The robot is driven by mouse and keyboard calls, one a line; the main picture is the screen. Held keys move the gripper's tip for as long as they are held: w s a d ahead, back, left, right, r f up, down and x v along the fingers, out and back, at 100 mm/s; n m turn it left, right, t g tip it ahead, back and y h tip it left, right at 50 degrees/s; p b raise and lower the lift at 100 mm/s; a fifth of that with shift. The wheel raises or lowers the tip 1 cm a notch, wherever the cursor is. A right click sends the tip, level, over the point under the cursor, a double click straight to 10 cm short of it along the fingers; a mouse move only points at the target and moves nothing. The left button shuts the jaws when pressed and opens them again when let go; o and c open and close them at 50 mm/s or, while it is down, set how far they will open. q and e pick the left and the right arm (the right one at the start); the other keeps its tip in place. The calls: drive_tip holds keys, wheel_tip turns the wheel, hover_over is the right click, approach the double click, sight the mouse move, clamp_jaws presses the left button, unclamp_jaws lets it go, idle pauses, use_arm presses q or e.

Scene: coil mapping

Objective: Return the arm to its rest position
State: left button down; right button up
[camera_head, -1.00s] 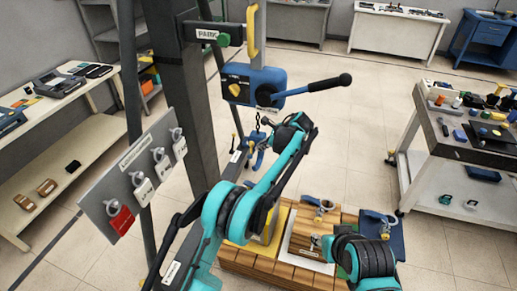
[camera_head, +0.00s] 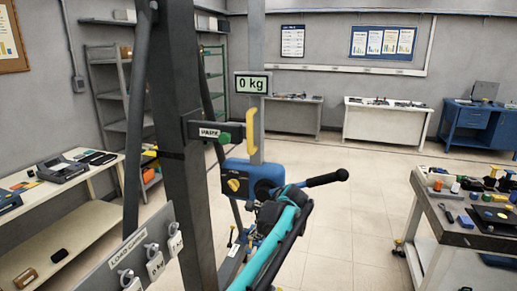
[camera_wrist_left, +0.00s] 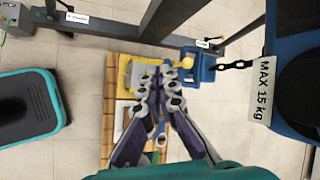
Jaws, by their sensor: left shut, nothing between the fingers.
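My left arm (camera_head: 275,250) rises from the bottom middle of the head view, and its far end overlaps the blue lever hoist (camera_head: 238,178). My left gripper shows best in the left wrist view (camera_wrist_left: 159,80), where its fingers are together and empty. It points down over the wooden pallet (camera_wrist_left: 108,125) and a yellow piece (camera_wrist_left: 138,73), apart from them as far as I can tell. The hoist body fills the right edge of the wrist view, with a "MAX 15 kg" tag (camera_wrist_left: 263,90). My right gripper is not in view.
A dark post (camera_head: 185,150) with a PARK bracket (camera_head: 210,132) stands left of the hoist. The hoist's black-tipped lever (camera_head: 325,179) sticks out right. A display (camera_head: 252,84) reads 0 kg. A tool table (camera_head: 455,230) stands right. Floor between is open.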

use_arm(q)
drive_tip(key=s+a+r+n+h+b, duration=0.15)
drive_tip(key=s+a+n, duration=0.25)
drive_tip(key=s+a, duration=0.45)
drive_tip(key=s+a+n+h, duration=0.2)
drive_tip(key=s+a+n, duration=0.3)
drive_tip(key=s, duration=0.6)
use_arm(e)
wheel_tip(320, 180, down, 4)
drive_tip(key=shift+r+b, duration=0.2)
drive_tip(key=shift+b, duration=0.7)
use_arm(q)
drive_tip(key=s+a+f+n+t, duration=0.1)
drive_tip(key=s+f+n, duration=0.3)
drive_tip(key=s, duration=0.4)
drive_tip(key=s+a+f+n+t+h, duration=0.1)
drive_tip(key=s+a+f+n, duration=0.1)
drive_tip(key=s+f+n, duration=0.2)
drive_tip(key=s+f, duration=0.2)
drive_tip(key=s, duration=0.1)
drive_tip(key=shift+s+a+f, duration=0.3)
drive_tip(key=shift+s, duration=0.1)
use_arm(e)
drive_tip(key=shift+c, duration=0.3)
use_arm(q)
drive_tip(key=shift+h, duration=0.25)
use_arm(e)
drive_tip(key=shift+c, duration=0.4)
